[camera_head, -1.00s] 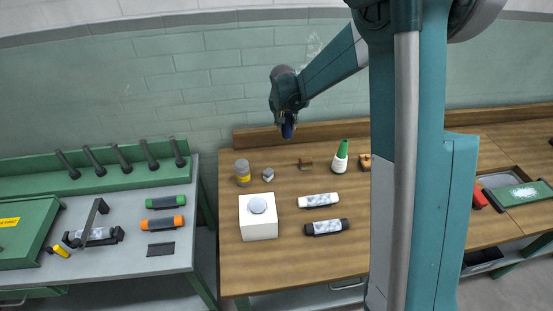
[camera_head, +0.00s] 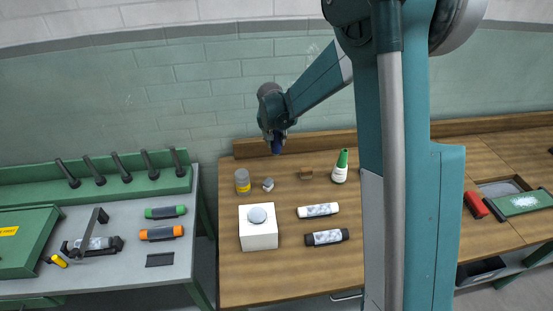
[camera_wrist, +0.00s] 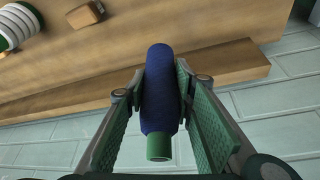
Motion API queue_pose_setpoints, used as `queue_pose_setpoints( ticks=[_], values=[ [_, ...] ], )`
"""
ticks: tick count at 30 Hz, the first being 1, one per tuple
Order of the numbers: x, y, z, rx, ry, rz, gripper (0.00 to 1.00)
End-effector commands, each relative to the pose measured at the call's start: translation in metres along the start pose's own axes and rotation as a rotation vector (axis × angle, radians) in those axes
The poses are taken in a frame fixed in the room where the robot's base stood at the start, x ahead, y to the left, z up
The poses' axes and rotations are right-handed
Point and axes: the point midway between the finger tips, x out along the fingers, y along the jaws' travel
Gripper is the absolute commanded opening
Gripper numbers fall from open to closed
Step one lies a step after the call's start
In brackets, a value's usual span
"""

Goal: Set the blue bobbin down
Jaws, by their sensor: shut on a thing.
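The blue bobbin (camera_wrist: 160,90) is wound dark blue with a green end. In the wrist view it stands between the two green-lined fingers of my gripper (camera_wrist: 160,85), which is shut on it. In the head view the bobbin (camera_head: 276,147) hangs below my gripper (camera_head: 275,135), in front of the back wall and near the wooden table's (camera_head: 285,185) back board. It appears to be held above the table, with no contact visible.
A grey bench (camera_head: 120,275) at left carries green and orange bobbins and several dark pegs.

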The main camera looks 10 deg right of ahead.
Motion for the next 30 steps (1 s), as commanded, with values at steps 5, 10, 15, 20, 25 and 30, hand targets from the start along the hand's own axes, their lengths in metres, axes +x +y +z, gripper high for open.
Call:
queue_pose_setpoints(
  ticks=[5, 10, 15, 20, 25, 30],
  values=[
    [0.023, 0.0, 0.009, 0.0, 0.0, 0.0, 0.12],
    [0.038, 0.0, 0.016, 0.0, 0.0, 0.0, 0.12],
    [0.042, 0.0, 0.018, 0.0, 0.0, 0.0, 0.12],
    [0.042, 0.0, 0.018, 0.0, 0.0, 0.0, 0.12],
    [0.045, 0.0, 0.019, 0.0, 0.0, 0.0, 0.12],
    [0.058, 0.0, 0.024, 0.0, 0.0, 0.0, 0.12]
  ],
)
